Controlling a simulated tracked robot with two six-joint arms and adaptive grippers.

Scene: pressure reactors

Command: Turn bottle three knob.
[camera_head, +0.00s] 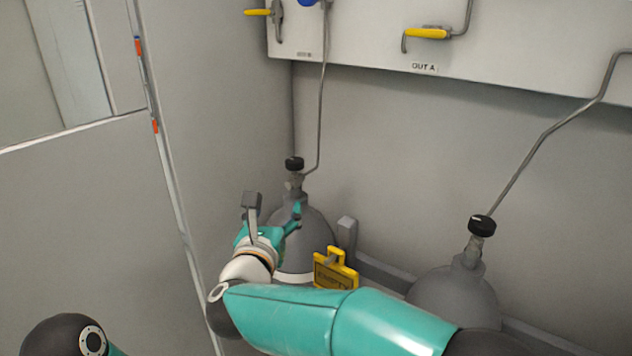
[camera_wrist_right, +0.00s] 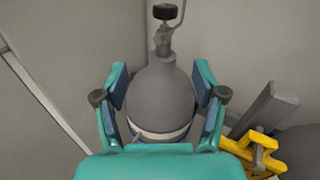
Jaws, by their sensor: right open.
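Two grey gas bottles stand against the back wall in the head view. The left bottle (camera_head: 308,232) has a black knob (camera_head: 294,163) on its valve, and the right bottle (camera_head: 455,290) has a black knob (camera_head: 481,225) too. I cannot tell from labels which is bottle three. My right gripper (camera_head: 275,212) is open and empty in front of the left bottle, below its knob. In the right wrist view, the open fingers (camera_wrist_right: 165,95) frame the bottle body (camera_wrist_right: 160,95), and the knob (camera_wrist_right: 165,12) is at the top. My left gripper is out of view.
A yellow "EMPTY" tag (camera_head: 335,272) hangs beside the left bottle, near my right arm. Grey rails run along the bottles. Thin pipes rise from the valves to a panel (camera_head: 500,70) with yellow-handled valves (camera_head: 426,33). A side wall (camera_head: 215,120) is close on the left.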

